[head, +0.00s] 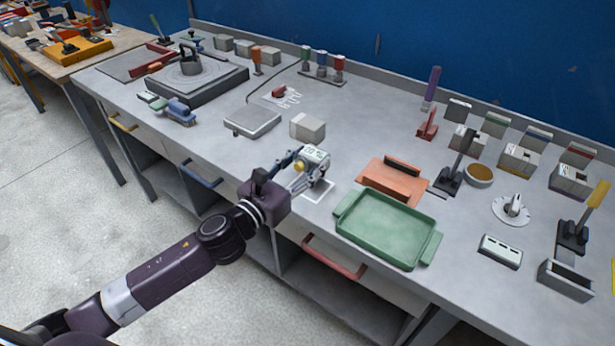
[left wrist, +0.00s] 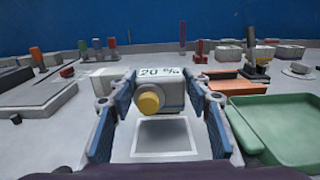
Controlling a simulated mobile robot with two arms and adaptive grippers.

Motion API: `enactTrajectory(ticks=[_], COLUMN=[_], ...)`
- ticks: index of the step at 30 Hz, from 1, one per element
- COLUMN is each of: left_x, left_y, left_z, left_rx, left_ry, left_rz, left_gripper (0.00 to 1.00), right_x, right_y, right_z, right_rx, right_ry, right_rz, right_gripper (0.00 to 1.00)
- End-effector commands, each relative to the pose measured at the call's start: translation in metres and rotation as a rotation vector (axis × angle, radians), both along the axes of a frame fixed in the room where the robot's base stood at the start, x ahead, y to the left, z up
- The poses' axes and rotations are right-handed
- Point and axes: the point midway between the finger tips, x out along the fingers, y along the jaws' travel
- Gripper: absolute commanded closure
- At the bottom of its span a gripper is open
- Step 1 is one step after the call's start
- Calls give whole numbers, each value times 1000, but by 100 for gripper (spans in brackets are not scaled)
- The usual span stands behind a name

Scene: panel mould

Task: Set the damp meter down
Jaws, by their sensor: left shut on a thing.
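The damp meter (head: 314,162) is a small pale box with a yellow knob and a display. In the left wrist view the damp meter (left wrist: 158,95) shows "20 %" on its top, and the yellow knob faces me. My left gripper (head: 301,168) is shut on it, with blue fingers on both sides; the gripper also shows in the left wrist view (left wrist: 160,115). A white-outlined square (head: 318,191) is marked on the grey bench, under and just in front of the meter. I cannot tell whether the meter touches the bench. My right gripper is out of view.
A green tray (head: 388,230) stands to the right of the marked square, with an orange block (head: 394,182) behind it. A pale box (head: 307,127) stands behind the meter, and a flat grey plate (head: 252,121) lies to its left. The bench's front edge is close.

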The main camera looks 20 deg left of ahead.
Motion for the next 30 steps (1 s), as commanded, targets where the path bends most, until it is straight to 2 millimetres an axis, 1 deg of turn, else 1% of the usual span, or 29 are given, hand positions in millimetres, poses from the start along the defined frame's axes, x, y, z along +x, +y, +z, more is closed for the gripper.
enactTrajectory(ticks=[5,8,10,17,21,22,26,30], left_x=[0,0,0,0,0,0,0,0], left_y=[0,0,0,0,0,0,0,0], left_z=[-29,-39,-41,-40,-45,-45,-45,-45], left_rx=[-5,-4,-2,0,0,0,0,0], left_ry=[4,1,1,-1,-1,2,2,2], left_rz=[2,1,1,0,0,0,0,0], left_gripper=[92,92,92,92,92,52,38,38], right_x=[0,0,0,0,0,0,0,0], right_y=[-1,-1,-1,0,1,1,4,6], right_z=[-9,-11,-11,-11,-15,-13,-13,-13], right_rx=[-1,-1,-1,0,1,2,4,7], right_ry=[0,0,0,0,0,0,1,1], right_rz=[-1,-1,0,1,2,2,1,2], right_gripper=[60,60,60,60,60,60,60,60])
